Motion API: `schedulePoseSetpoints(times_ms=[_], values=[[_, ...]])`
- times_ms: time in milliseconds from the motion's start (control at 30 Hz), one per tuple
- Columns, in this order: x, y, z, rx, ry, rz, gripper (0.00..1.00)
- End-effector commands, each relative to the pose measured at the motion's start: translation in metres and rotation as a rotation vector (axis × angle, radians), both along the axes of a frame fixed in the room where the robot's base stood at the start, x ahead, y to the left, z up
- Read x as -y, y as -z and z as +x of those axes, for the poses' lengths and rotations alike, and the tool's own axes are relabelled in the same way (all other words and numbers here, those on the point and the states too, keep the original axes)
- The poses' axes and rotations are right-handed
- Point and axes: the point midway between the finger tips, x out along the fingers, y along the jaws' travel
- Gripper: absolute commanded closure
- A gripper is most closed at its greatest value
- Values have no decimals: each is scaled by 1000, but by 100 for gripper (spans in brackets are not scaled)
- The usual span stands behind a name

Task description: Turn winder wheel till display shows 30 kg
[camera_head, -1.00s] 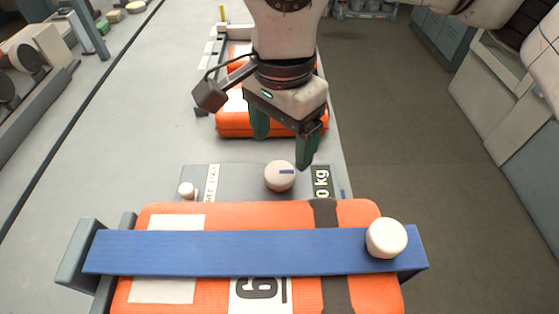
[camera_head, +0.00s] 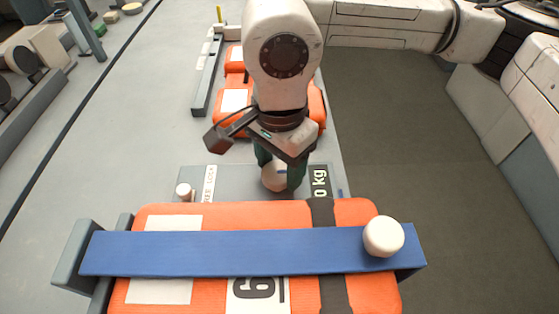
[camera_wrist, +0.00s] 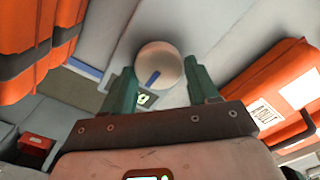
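The winder wheel (camera_head: 274,181), a round cream knob with a blue mark, sits on a grey panel behind the orange case. The display (camera_head: 319,183) beside it reads "0 kg" in pale characters turned sideways. My gripper (camera_head: 280,176) is over the wheel with its green fingers apart, one on each side, and hides part of it. In the wrist view the wheel (camera_wrist: 159,62) shows between the open fingertips (camera_wrist: 160,66). Whether a finger touches it I cannot tell. Part of the display (camera_wrist: 143,99) shows beside the left finger.
A blue bar (camera_head: 230,252) with a cream knob (camera_head: 384,236) at its right end crosses an orange case (camera_head: 170,215) in front. A small white knob (camera_head: 184,191) and label stand left of the wheel. More orange cases (camera_head: 232,102) lie behind. Floor is clear at right.

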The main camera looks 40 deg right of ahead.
Motion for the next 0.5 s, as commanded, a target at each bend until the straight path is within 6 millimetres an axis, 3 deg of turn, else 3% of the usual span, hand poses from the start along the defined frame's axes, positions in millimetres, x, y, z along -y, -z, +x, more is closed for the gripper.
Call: schedulePoseSetpoints(times_ms=[367,500], values=[[0,0,0,0,0,0,77],[0,0,0,1,5,0,77]])
